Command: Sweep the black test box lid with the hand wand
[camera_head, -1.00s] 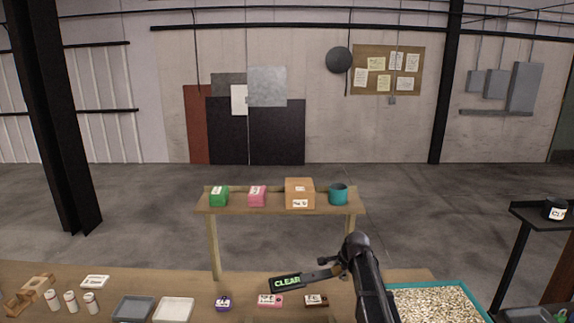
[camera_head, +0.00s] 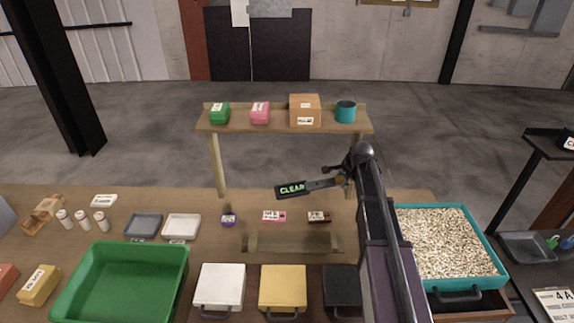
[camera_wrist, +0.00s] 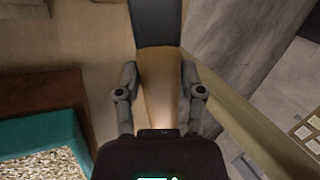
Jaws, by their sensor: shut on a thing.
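The hand wand (camera_head: 310,187) is a dark paddle with a lit green "CLEAR" label and a tan handle. My gripper (camera_head: 343,178) is shut on the handle and holds the wand above the back of the bench. In the wrist view my gripper (camera_wrist: 158,95) has its fingers on both sides of the tan handle (camera_wrist: 157,75), and the dark wand end points away. The black test box (camera_head: 341,285) stands at the front of the bench, right of the yellow one. My arm hides its right part. The wand is well behind and above its lid.
A white box (camera_head: 221,285) and a yellow box (camera_head: 283,287) stand left of the black one. A green bin (camera_head: 122,285) is farther left. A teal tray of pale chips (camera_head: 450,243) is right of my arm. A raised shelf (camera_head: 285,127) with several items stands behind.

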